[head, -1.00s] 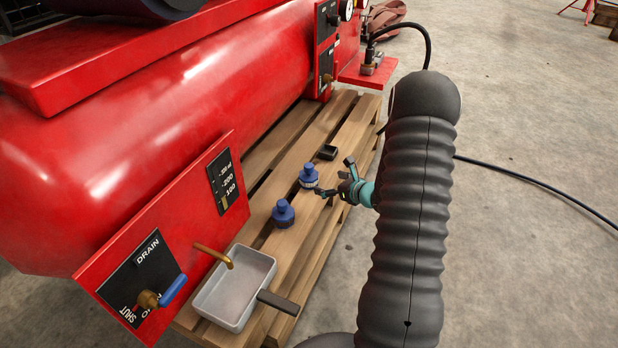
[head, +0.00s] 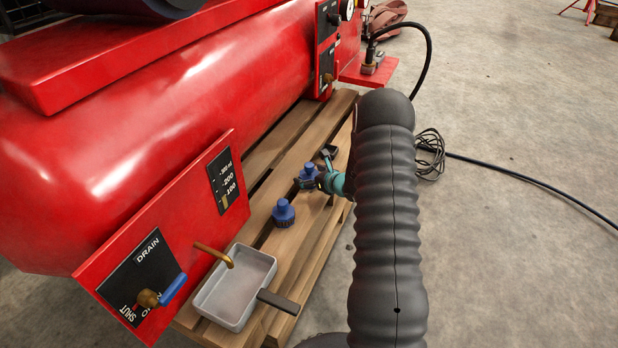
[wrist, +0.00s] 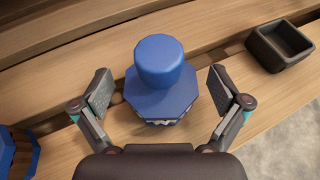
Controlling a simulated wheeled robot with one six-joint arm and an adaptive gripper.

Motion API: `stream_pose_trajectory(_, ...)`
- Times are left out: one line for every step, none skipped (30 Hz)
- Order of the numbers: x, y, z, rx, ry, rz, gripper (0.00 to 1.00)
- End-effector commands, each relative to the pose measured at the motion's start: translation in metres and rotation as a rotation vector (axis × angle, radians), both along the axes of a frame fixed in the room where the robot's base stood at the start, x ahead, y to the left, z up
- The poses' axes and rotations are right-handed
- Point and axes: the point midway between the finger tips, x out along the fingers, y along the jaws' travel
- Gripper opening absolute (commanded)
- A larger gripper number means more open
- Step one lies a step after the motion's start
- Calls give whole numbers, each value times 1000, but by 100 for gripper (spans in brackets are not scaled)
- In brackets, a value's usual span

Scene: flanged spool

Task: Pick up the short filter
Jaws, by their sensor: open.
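Two blue filters with round caps stand upright on the wooden pallet. My gripper (head: 322,172) is at the farther blue filter (head: 306,177) and partly covers it and its lower part. In the wrist view, my gripper (wrist: 160,92) is open, with one finger on each side of this filter (wrist: 160,62) and a gap showing on both sides. The nearer blue filter (head: 284,213) stands apart from the gripper; part of it shows at the lower left of the wrist view (wrist: 22,153). I cannot tell which of the two is shorter.
A small black open box (wrist: 280,46) sits on the pallet beyond the filter. A grey tray (head: 268,266) with a dark handle lies under a brass drain pipe (head: 212,252). The red tank (head: 150,130) and its panel border the pallet (head: 300,232) on the left.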

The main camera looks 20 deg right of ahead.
Motion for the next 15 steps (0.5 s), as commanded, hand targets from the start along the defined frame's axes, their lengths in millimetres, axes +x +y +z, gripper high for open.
stream_pose_trajectory(0, 0, 0, 0, 0, 0, 99)
stream_pose_trajectory(0, 0, 0, 0, 0, 0, 99)
stream_pose_trajectory(0, 0, 0, 0, 0, 0, 99)
stream_pose_trajectory(0, 0, 0, 0, 0, 0, 99)
stream_pose_trajectory(0, 0, 0, 0, 0, 0, 99)
stream_pose_trajectory(0, 0, 0, 0, 0, 0, 89)
stream_pose_trajectory(0, 0, 0, 0, 0, 0, 81)
stream_pose_trajectory(0, 0, 0, 0, 0, 0, 74)
stream_pose_trajectory(0, 0, 0, 0, 0, 0, 64)
stream_pose_trajectory(0, 0, 0, 0, 0, 0, 56)
stream_pose_trajectory(0, 0, 0, 0, 0, 0, 49)
stream_pose_trajectory(0, 0, 0, 0, 0, 0, 39)
stream_pose_trajectory(0, 0, 0, 0, 0, 0, 34)
stream_pose_trajectory(0, 0, 0, 0, 0, 0, 34)
stream_pose_trajectory(0, 0, 0, 0, 0, 0, 34)
